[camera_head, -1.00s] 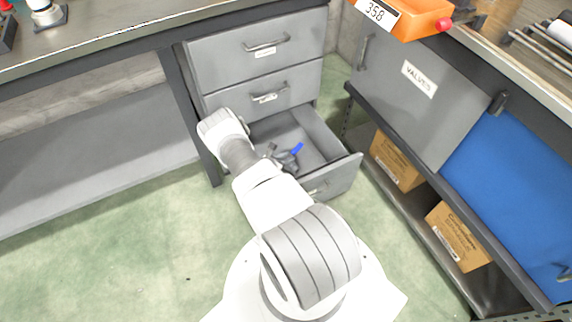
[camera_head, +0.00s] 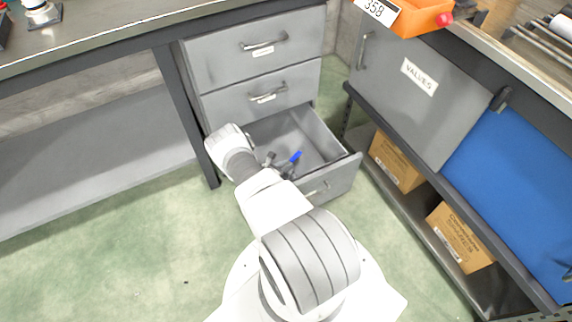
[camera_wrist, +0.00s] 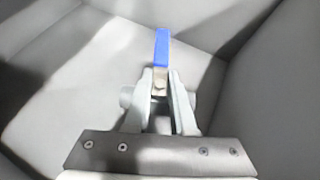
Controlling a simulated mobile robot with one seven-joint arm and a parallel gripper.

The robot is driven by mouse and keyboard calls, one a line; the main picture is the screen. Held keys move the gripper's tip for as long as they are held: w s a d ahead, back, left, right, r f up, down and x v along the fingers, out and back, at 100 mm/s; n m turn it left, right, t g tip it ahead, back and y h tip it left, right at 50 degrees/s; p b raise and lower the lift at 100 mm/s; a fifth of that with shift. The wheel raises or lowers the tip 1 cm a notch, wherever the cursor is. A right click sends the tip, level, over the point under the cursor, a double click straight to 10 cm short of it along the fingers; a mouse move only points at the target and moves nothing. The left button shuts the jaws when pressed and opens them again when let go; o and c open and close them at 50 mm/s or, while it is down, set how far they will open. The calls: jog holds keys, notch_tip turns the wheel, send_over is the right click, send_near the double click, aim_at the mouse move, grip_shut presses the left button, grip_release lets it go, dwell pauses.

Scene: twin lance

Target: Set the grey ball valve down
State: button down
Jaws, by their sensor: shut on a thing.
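The grey ball valve (camera_wrist: 128,97) has a blue lever handle (camera_wrist: 162,48). In the wrist view it sits between the two fingers of my gripper (camera_wrist: 160,95), which is shut on it. Grey drawer floor and walls surround it. In the head view the blue handle (camera_head: 295,157) shows inside the open bottom drawer (camera_head: 343,172), beside my gripper (camera_head: 280,163). My arm hides part of the drawer. I cannot tell whether the valve touches the drawer floor.
Two shut drawers (camera_head: 262,45) stand above the open one. At the right are a cabinet door marked VALVES (camera_head: 415,100), a blue panel (camera_head: 515,200) and cardboard boxes (camera_head: 460,237) on a low shelf. An orange bin (camera_head: 415,18) is on the bench. Green floor is clear at left.

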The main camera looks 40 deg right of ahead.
jog(key=c, duration=0.8)
grip_release()
jog(key=shift+o, duration=0.2)
